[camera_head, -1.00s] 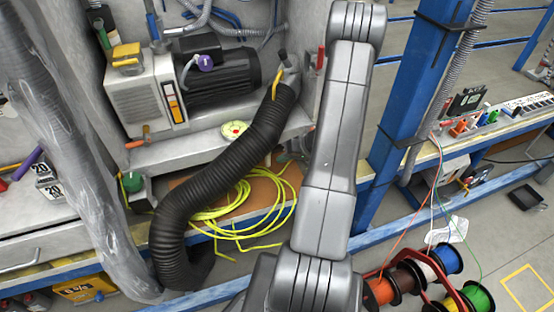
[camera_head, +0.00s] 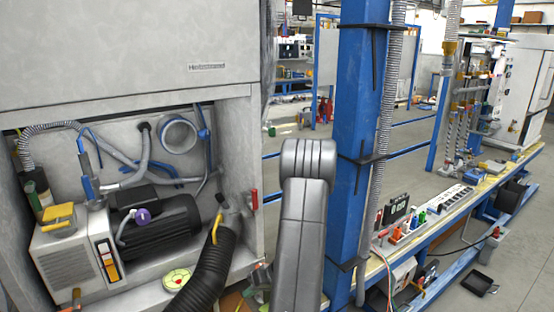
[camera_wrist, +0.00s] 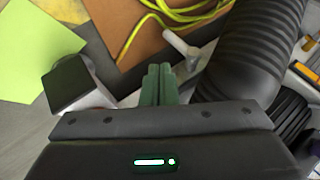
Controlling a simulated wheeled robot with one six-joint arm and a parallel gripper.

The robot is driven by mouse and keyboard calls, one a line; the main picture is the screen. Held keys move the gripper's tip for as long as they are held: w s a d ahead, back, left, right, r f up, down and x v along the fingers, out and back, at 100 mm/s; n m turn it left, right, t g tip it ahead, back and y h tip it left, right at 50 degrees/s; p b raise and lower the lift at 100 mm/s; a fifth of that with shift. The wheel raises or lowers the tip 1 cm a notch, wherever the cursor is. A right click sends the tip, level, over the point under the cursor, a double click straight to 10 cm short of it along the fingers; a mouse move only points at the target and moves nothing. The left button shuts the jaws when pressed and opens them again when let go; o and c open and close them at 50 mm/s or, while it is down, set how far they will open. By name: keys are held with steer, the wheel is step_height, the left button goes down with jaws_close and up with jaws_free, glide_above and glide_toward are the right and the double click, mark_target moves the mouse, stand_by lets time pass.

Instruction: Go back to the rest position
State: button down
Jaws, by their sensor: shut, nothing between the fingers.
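My gripper (camera_wrist: 158,85) shows in the wrist view with its two green fingers together and nothing between them. In that view it is above a brown board (camera_wrist: 150,38) with a yellow cable (camera_wrist: 135,25) on it, and a black ribbed hose (camera_wrist: 250,50) is close on its right. In the head view my grey arm rises in the lower middle, in front of the cabinet's right edge and left of a blue post (camera_head: 358,150). The gripper itself is out of the head view.
The cabinet (camera_head: 130,50) holds a black motor pump (camera_head: 160,225) and the ribbed hose (camera_head: 208,275). A long bench (camera_head: 435,230) with small devices runs along the right. A dark tray (camera_head: 479,284) lies on the open floor at right.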

steer(key=b+x, duration=0.3)
steer(key=x, duration=0.9)
steer(key=shift+a+f+b, duration=0.15)
steer(key=shift+a+b, duration=0.1)
steer(key=shift+b, duration=0.15)
